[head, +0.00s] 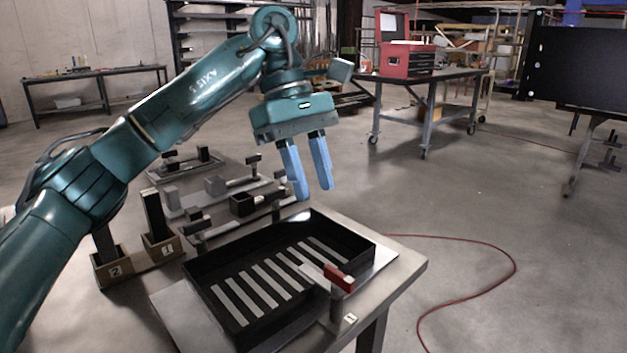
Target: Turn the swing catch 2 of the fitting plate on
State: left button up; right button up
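A swing catch with a red block (339,277) and a pale bar stands on a post at the tray's front right, beside a small tag reading 1. Another catch (196,228) with a dark block and pale bar stands by the tray's back left corner. No number 2 is readable beside it. The fitting plate (405,262) is grey metal under the black tray (347,241) with pale slats. My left gripper (312,192) points down above the tray's back edge, its two blue fingers apart with nothing between them. My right gripper is out of view.
Two brown boxes tagged 2 (113,270) and 1 (162,248) hold dark upright pieces at left. Further fixtures with blocks and bars (240,200) stand behind the tray. A red hose (510,262) lies on the floor at right. A red toolbox (408,58) is on a far table.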

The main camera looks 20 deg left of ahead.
aim_at(273, 197)
jog(key=k+l, duration=0.2)
jog(key=k, duration=0.3)
jog(key=k+l, duration=0.2)
jog(key=k, duration=0.25)
